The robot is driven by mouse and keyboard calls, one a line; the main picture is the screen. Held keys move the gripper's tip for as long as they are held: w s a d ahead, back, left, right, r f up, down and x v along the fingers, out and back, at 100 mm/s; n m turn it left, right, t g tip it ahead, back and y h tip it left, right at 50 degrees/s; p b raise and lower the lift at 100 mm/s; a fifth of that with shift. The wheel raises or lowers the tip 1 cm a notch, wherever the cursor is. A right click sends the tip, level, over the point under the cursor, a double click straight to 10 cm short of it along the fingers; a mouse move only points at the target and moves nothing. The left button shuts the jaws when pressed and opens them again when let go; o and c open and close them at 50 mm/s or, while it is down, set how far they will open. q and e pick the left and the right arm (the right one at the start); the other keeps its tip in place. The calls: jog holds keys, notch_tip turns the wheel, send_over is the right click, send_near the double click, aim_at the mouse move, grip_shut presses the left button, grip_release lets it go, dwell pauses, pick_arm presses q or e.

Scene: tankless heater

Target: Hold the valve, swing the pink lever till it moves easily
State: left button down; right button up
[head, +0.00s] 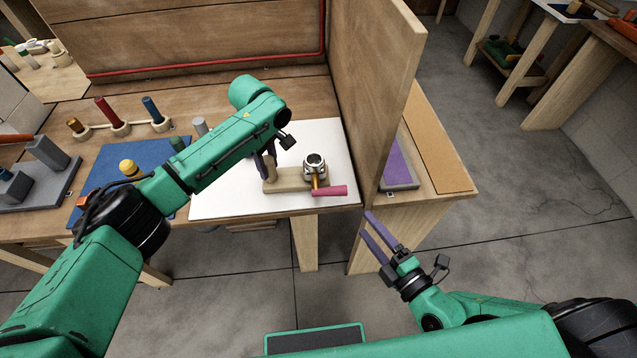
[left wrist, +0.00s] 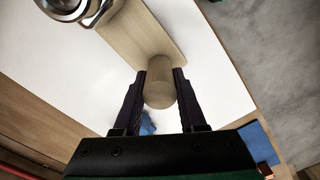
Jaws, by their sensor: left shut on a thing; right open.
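The valve (head: 314,165) is a round metal fitting on a wooden base (head: 290,184) on a white board. Its pink lever (head: 330,191) points right, toward the board's front right corner. In the left wrist view the metal valve (left wrist: 66,8) shows at the top left and the wooden base (left wrist: 140,35) runs toward my gripper. My left gripper (left wrist: 160,85) is shut on a round wooden post (left wrist: 160,88) at the end of that base. In the head view my left arm partly hides this grip. My right gripper (head: 366,225) is open and empty, in front of the bench divider, apart from the valve.
A tall wooden divider (head: 375,70) stands right of the white board (head: 235,200). Beyond it is a shelf with a purple-topped block (head: 398,165). Coloured pegs and a blue mat (head: 120,165) lie to the left. The floor in front is clear.

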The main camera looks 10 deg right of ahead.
pick_arm(q)
jog(key=shift+c, duration=2)
grip_release()
notch_tip(320, 180, up, 12)
jog(key=shift+r, duration=0.1)
